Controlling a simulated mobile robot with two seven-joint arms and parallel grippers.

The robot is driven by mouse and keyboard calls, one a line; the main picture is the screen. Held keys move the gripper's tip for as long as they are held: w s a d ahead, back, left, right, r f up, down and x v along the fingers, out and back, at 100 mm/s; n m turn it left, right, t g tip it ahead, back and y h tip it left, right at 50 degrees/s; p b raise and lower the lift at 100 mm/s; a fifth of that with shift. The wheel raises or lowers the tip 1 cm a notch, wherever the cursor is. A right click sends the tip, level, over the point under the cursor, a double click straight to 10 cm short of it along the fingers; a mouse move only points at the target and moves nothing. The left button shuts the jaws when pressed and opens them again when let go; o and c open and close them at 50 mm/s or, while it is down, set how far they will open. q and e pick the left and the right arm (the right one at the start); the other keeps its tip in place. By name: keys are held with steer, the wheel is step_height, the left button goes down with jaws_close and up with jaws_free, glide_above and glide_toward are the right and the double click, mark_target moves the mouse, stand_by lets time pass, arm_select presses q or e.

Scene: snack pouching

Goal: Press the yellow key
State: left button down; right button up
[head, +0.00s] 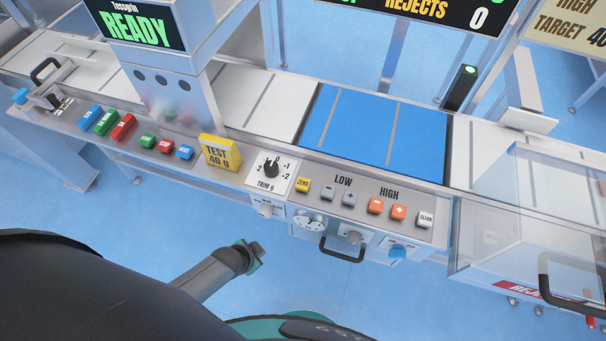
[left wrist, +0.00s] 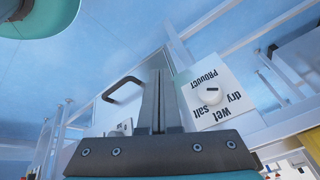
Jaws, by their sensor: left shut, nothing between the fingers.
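The small yellow key marked ZERO (head: 303,184) is at the left end of a row of keys on the machine's front panel. It stands right of the TRIM g dial (head: 271,167) and is uncovered in the head view. My left gripper (head: 257,248) is in front of and below the panel, apart from the key. In the left wrist view its two fingers (left wrist: 160,80) are together with nothing between them. I cannot make out the ZERO key in that view. My right gripper is in neither view.
A yellow TEST 40 g block (head: 220,153) stands left of the dial. Grey keys (head: 328,193), orange keys (head: 376,206) and a white CLEAR key (head: 425,219) continue the row. A black handle (head: 341,252) juts out below. The wrist view shows a PRODUCT dial (left wrist: 211,96) close by.

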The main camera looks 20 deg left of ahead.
arm_select(q)
steer(key=w+d+r+m+t+h+p, duration=0.1)
steer(key=w+d+r+m+p, duration=0.2)
steer(key=w+r, duration=0.5)
steer(key=w+d+r+m+t+h+p, duration=0.2)
steer(key=w+r, duration=0.7)
steer(key=r, duration=0.7)
steer(key=d+m+p, duration=0.1)
steer(key=m, duration=0.1)
steer(key=shift+w+d+m, duration=0.25)
steer(key=shift+m, duration=0.05)
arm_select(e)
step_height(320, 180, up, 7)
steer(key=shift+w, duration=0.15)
arm_select(q)
steer(key=b, duration=0.7)
glide_above(299, 185)
step_height(299, 185, down, 7)
steer(key=shift+f, duration=0.1)
steer(key=shift+f+b, duration=0.75)
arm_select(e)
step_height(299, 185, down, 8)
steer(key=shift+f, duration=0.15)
arm_select(q)
steer(key=shift+f, duration=0.1)
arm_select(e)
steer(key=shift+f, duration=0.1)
